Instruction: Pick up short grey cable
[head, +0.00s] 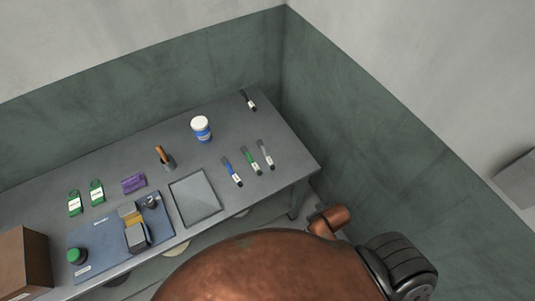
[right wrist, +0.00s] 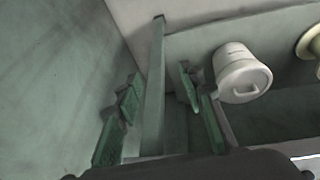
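Several slim pieces with white labels lie on the grey table (head: 130,165) in the head view. A grey one (head: 265,152) is at the right end of a row, beside a green one (head: 250,160) and a blue one (head: 232,172). A dark one (head: 248,101) lies apart near the far corner. I cannot tell for sure which is the short grey cable. In the right wrist view my right gripper (right wrist: 159,82) has its green-padded fingers spread, with nothing held. A grey post (right wrist: 154,95) shows between them, at a depth I cannot tell. My left gripper is not in view.
A white-lidded blue jar (head: 201,130), a grey tray (head: 194,198), a blue mat (head: 92,262) and a brown box (head: 22,262) stand on the table. Green walls close off its back and right. A white bucket (right wrist: 241,75) shows in the right wrist view.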

